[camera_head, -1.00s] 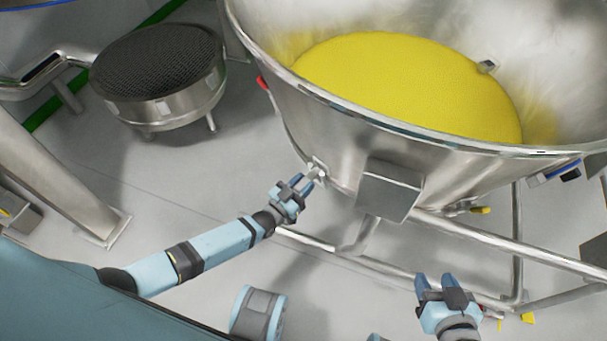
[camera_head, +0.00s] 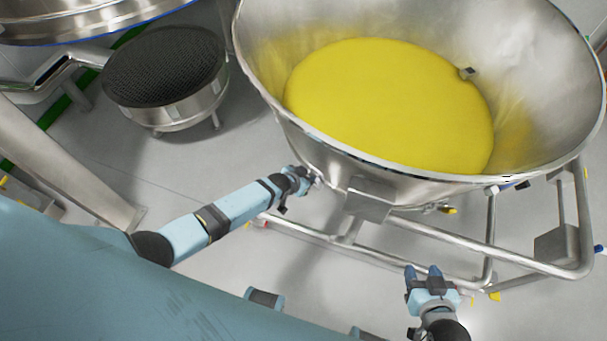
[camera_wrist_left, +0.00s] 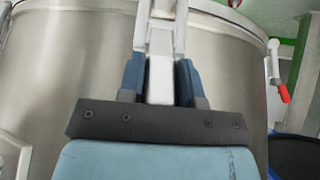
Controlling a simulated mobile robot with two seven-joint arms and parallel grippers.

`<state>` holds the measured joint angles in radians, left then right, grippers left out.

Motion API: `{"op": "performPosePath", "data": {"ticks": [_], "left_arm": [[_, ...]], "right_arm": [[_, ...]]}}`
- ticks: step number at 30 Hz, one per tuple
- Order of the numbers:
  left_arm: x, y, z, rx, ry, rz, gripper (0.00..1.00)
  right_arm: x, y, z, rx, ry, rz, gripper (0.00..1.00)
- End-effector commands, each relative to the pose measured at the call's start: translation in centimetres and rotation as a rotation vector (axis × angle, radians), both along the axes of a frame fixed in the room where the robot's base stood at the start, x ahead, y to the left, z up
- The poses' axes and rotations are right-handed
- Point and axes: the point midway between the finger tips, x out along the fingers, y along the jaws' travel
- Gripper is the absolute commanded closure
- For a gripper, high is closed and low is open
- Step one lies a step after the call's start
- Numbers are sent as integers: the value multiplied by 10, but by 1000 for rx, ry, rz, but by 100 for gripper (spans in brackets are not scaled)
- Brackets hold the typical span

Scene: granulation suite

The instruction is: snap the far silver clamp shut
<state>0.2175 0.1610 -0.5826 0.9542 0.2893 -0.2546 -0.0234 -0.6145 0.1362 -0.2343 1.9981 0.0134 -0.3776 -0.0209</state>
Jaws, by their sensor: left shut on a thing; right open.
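The large steel bowl (camera_head: 330,170) stands in the middle of the head view with yellow powder (camera_head: 385,105) in it. A silver clamp (camera_head: 315,180) is on its outer wall, mostly hidden by my left gripper (camera_head: 307,178). In the left wrist view the silver clamp's bar (camera_wrist_left: 160,82) runs upright between the blue fingers, with the bowl wall (camera_wrist_left: 80,60) behind. My left gripper is shut on this bar. I cannot tell the clamp's latch position. My right gripper (camera_head: 423,276) is open and empty, low in front of the bowl's frame.
A tubular steel frame (camera_head: 455,245) carries the bowl. A grey box (camera_head: 369,198) juts from its wall, right of my left gripper. A red-handled clamp (camera_wrist_left: 281,88) is at the right in the left wrist view. A mesh-topped drum (camera_head: 172,108) stands at back left.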

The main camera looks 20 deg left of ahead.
Motion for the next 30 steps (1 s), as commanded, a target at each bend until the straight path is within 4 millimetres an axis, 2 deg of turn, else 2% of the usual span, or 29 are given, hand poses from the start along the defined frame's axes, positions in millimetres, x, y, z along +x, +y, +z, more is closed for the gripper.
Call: {"op": "performPosePath", "data": {"ticks": [1,12,29,30], "left_arm": [[1,0,4,15,33,1,100],[7,-3,6,81,180,4,100],[8,-4,5,93,204,4,100],[8,-4,5,93,204,4,61]], "right_arm": [[-1,0,6,-1,0,1,52],[-2,0,17,-4,8,2,52],[-1,-1,21,-3,2,3,52],[-1,-1,21,-4,2,3,52]]}}
